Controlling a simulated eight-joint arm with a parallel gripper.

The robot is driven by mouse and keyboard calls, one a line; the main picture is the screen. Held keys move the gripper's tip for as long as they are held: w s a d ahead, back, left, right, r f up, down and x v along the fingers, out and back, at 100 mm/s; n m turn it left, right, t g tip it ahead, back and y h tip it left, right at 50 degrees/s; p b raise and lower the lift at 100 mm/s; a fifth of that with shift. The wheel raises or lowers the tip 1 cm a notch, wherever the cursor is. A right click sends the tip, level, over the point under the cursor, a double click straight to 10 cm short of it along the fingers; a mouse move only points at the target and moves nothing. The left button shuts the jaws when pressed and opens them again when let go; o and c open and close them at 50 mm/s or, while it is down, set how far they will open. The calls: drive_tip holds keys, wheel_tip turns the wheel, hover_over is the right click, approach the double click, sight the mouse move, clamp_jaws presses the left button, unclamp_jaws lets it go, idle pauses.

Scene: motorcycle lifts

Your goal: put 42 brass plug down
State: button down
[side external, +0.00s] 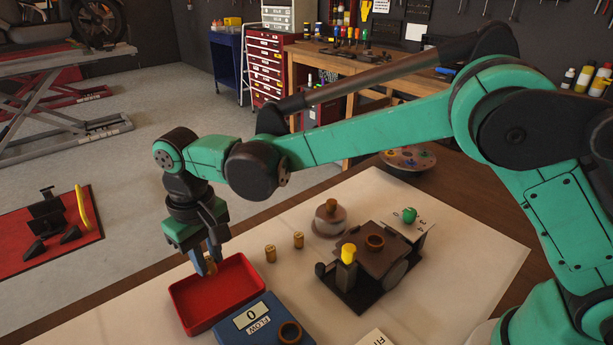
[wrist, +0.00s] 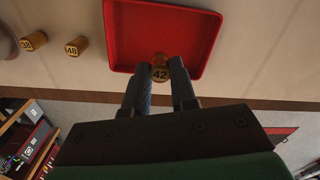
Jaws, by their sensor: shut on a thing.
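The brass plug marked 42 (wrist: 160,74) is between the fingertips of my gripper (wrist: 160,84), its number facing the wrist camera. My gripper is shut on it. In the side external view my gripper (side external: 208,264) points down at the back left part of the red tray (side external: 248,279). In the wrist view the plug overlaps the near edge of the tray (wrist: 117,40). Whether the plug touches the tray floor, I cannot tell. The fingers partly cover the plug in the side external view.
Two other brass plugs, one (side external: 271,253) and another (side external: 298,240), stand right of the tray; the wrist view shows the plug marked 48 (wrist: 76,46). A dark fixture (side external: 365,272) stands farther right.

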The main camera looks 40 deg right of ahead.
sight(212, 272)
drive_tip(key=shift+f, duration=2.4)
drive_tip(key=shift+f, duration=0.1)
drive_tip(key=c, duration=0.7)
unclamp_jaws()
wheel_tip(212, 272, up, 12)
drive_tip(key=shift+d+r, duration=0.1)
drive_tip(key=s+d+m+t, duration=0.1)
drive_tip(key=s+d+t, duration=0.1)
drive_tip(key=d, duration=0.5)
drive_tip(key=s+d+m+t, duration=0.1)
drive_tip(key=s+d+t, duration=0.1)
drive_tip(key=s+d, duration=0.3)
drive_tip(key=s+d+m+t, duration=0.1)
drive_tip(key=s+d+t, duration=0.2)
drive_tip(key=d, duration=0.6)
drive_tip(key=shift+s+d, duration=0.2)
drive_tip(key=shift+s, duration=0.25)
